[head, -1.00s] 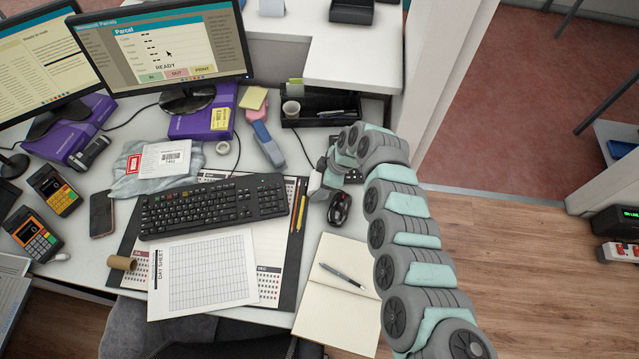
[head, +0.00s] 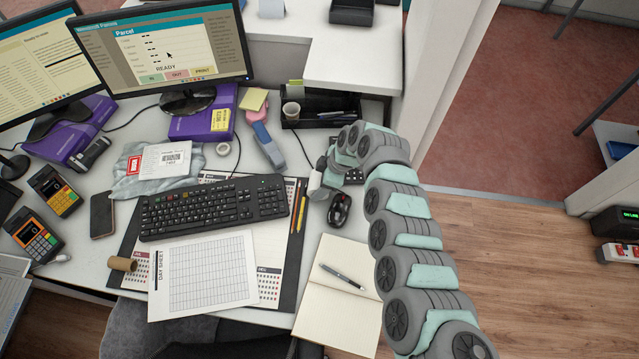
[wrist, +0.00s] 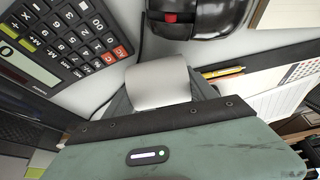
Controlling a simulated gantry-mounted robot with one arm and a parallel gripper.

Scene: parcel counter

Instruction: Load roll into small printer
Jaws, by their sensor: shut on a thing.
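My gripper (wrist: 160,98) is shut on a white paper roll (wrist: 158,80), held between its dark fingers in the wrist view. In the head view a small white part of the roll (head: 314,183) shows at the end of my arm, just right of the keyboard and beside the mouse. My arm hides most of the gripper there. A small dark device (head: 91,152) near the left purple box may be the small printer; I cannot tell for sure. Whether the roll touches the counter cannot be told.
A calculator (wrist: 68,45) and a mouse (wrist: 195,18) lie close to the gripper. The keyboard (head: 212,207), a bagged parcel (head: 160,168) and two card terminals (head: 33,235) fill the left side. A pen tray (head: 318,108) stands behind. An open notebook (head: 335,300) lies in front.

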